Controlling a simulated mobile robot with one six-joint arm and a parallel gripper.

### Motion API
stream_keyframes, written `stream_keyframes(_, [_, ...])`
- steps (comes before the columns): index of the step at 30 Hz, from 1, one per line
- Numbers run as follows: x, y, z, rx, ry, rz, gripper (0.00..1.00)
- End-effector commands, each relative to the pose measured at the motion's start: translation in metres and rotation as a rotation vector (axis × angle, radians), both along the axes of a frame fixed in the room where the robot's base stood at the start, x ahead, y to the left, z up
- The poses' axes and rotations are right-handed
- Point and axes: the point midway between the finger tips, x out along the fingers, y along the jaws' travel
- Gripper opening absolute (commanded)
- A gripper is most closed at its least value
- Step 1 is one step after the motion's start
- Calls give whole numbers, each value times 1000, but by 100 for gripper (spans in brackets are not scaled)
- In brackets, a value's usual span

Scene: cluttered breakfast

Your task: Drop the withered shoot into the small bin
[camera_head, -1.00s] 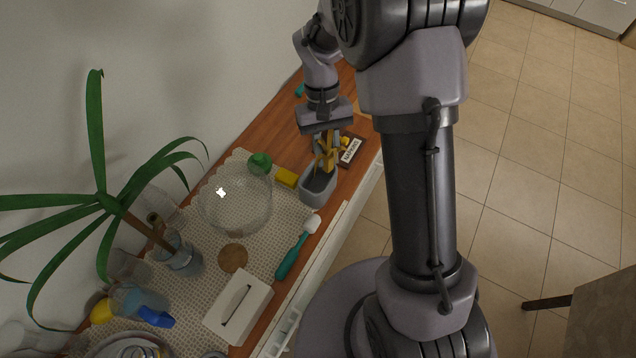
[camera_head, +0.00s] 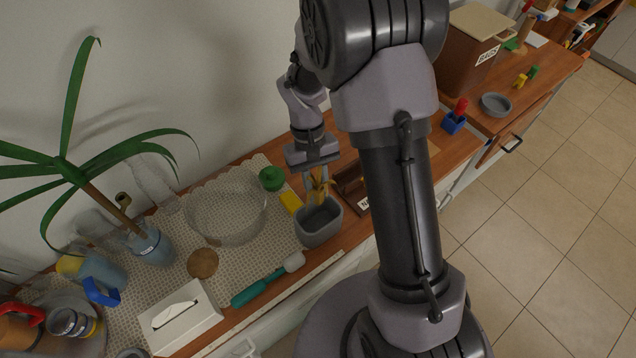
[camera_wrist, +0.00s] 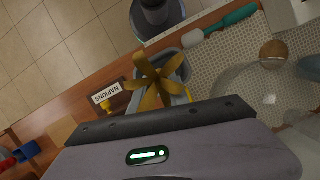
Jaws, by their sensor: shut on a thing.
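The withered shoot (camera_head: 322,187) is yellow-brown with several drooping leaves. My gripper (camera_head: 318,182) points down and is shut on it. In the wrist view the shoot (camera_wrist: 157,82) fans out like a star in front of the fingers, which are mostly hidden. The small bin (camera_head: 319,232) is a grey, open-topped tub on the counter. The shoot hangs at the bin's back rim, partly over its opening; I cannot tell whether it touches the rim. In the wrist view the bin (camera_wrist: 172,63) lies behind the shoot.
A yellow block (camera_head: 291,202) and a green lidded jar (camera_head: 271,178) stand left of the bin, near a glass bowl (camera_head: 226,212). A napkins box (camera_head: 352,188) is close on the right. A teal-handled brush (camera_head: 265,284) lies in front.

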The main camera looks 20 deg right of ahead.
Motion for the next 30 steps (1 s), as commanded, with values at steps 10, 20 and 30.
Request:
stream_keyframes(10, [-1,0,-33,0,2,6,0])
stream_keyframes(20, [0,0,-89,0,1,6,0])
stream_keyframes(30, [0,0,-126,0,0,6,0])
